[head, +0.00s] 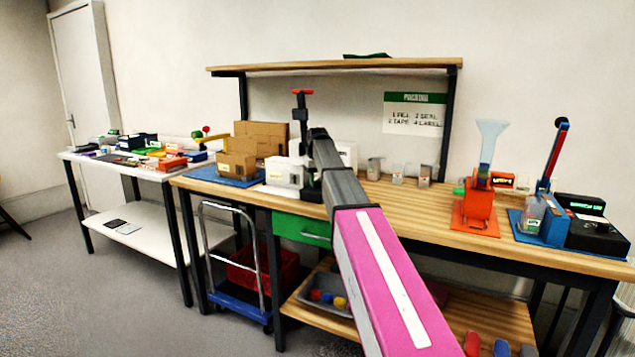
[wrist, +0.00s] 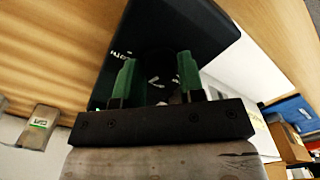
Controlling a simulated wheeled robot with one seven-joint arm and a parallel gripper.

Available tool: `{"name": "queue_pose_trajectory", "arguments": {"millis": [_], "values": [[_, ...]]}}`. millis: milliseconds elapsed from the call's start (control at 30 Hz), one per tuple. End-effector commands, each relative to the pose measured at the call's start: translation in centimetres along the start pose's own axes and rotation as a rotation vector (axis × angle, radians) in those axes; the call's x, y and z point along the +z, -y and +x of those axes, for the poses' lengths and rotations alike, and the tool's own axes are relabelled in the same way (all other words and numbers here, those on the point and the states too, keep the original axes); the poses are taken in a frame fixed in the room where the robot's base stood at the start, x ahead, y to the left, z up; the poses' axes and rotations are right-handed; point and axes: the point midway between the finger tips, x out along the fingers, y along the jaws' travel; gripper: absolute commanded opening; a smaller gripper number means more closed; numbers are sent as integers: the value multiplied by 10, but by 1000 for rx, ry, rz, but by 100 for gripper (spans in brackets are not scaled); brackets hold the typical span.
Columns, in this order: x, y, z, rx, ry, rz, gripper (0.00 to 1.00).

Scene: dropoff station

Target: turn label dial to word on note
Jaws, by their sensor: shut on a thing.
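In the wrist view, a black device (wrist: 185,25) fills the top middle. It has a round dark dial (wrist: 160,62) with pale marks on its face. The word the dial points to cannot be read. In the head view, my pink arm hides the dial and most of the gripper. I cannot pick out a note with a readable single word.
A wooden bench (head: 410,205) carries cardboard boxes (head: 258,140), a white machine (head: 284,172), clear jars (head: 397,174), an orange device (head: 478,212) and a black machine (head: 597,236). A packing sign (head: 414,113) hangs behind. A white table (head: 78,157) stands at left.

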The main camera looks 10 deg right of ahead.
Motion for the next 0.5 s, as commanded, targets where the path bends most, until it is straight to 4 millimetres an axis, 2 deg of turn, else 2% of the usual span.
{"name": "queue_pose_trajectory", "arguments": {"millis": [200, 500], "values": [[0, 0, 0, 0, -1, 100, 13], [0, 0, 0, 0, -1, 154, 13]]}}
